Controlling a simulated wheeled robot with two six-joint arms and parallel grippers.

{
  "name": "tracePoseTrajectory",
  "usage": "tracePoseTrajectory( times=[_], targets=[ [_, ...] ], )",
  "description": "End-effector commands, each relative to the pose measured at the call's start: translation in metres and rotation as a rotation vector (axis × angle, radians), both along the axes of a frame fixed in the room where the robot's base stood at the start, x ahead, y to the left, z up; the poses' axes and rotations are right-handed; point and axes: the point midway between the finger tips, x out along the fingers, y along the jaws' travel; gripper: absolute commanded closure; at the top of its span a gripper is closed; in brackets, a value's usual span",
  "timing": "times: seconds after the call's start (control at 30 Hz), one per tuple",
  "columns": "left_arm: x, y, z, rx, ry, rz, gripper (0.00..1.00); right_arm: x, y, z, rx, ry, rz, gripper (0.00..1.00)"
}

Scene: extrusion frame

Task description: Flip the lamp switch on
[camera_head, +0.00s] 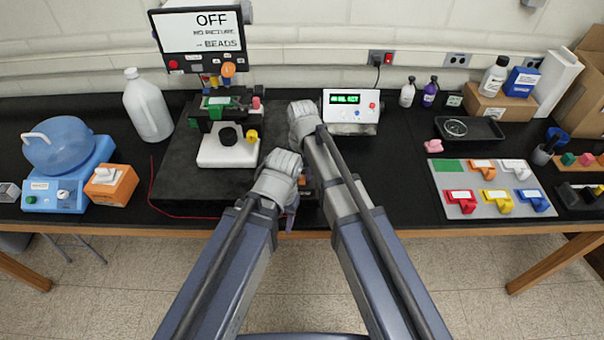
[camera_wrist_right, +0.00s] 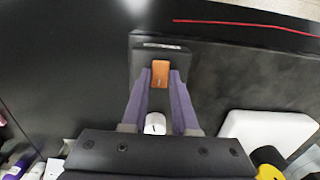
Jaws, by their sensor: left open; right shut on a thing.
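A dark switch box (camera_wrist_right: 146,62) with an orange switch piece (camera_wrist_right: 160,74) shows in the right wrist view, beside the microscope's white base (camera_wrist_right: 268,132). My right gripper (camera_wrist_right: 160,80) has its purple fingers closed on both sides of the orange piece. In the head view, the right gripper (camera_head: 303,125) reaches over the bench right of the microscope (camera_head: 228,150), with its fingertips hidden. A bit of orange (camera_head: 303,182) shows beside the lower arm. My left gripper (camera_head: 289,203) is open near the front edge, partly blurred into its arm.
A dark slab (camera_head: 180,185) lies under the microscope, with a red wire (camera_head: 185,215) along its front. A white meter box (camera_head: 351,110) stands behind the right gripper. A grey tray of coloured pieces (camera_head: 490,188) is at right.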

Motion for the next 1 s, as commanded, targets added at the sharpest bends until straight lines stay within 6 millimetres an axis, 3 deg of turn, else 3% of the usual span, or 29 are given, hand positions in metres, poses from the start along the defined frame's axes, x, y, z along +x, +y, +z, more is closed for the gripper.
tracePoseTrajectory(
  times=[0.3, 0.67, 0.7, 0.93, 1.0],
  targets=[
    [0.0, 0.0, -0.0086, 0.0, 0.0, -0.002, 0.45, 0.0093, 0.0005, -0.0024, 0.0, 0.219, -0.002, 1.0],
    [0.0, 0.0, -0.0084, 0.0, 0.0, -0.002, 0.45, 0.0062, 0.0, -0.0009, 0.0, 0.243, 0.0, 1.0],
    [0.0, 0.0, -0.0084, 0.0, 0.0, -0.002, 0.45, 0.0062, -0.0001, -0.0009, 0.0, 0.243, 0.0, 0.69],
    [0.0, 0.0001, -0.0082, 0.0, 0.0, -0.002, 0.45, 0.0065, 0.0, -0.0009, 0.0, 0.241, 0.0, 0.43],
    [0.0, 0.0001, -0.0082, 0.0, 0.0, -0.002, 0.45, 0.0066, 0.0, -0.0008, 0.0, 0.241, 0.0, 0.43]
  ],
)
